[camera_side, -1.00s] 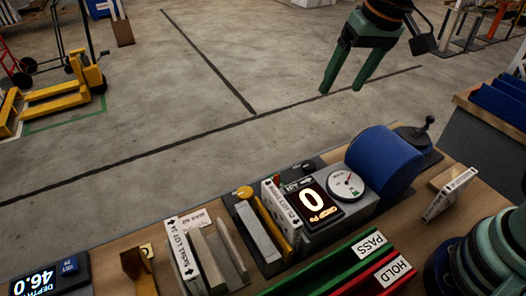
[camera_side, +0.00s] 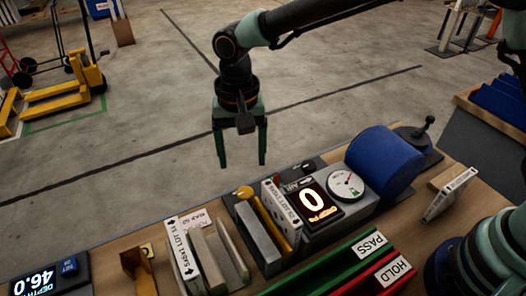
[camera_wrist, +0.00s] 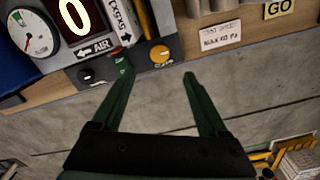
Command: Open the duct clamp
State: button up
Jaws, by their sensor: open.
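The test unit (camera_side: 318,237) stands on the bench with a lit display reading 0, a round gauge and a slot with grey and yellow plates (camera_side: 275,222). A white boxed filter (camera_side: 283,200) stands upright beside the yellow plate. A yellow knob (camera_side: 244,192) sits on the unit's edge; it also shows in the wrist view (camera_wrist: 160,54). I cannot tell for certain which part is the duct clamp. My gripper (camera_side: 241,164) is open and empty, pointing down near the knob. In the wrist view its fingertips (camera_wrist: 156,74) appear either side of the knob, apart from it.
A dark knob (camera_wrist: 86,75) sits near the AIR label. Another white box (camera_side: 183,254) stands among grey plates at left. Green PASS (camera_side: 335,262) and red HOLD (camera_side: 372,284) rails lie in front. Another boxed filter (camera_side: 449,193) stands at right.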

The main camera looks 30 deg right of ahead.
aim_at(245, 192)
notch_tip(245, 192, down, 10)
jog(key=shift+r, duration=0.1)
dwell(0.4)
grip_shut()
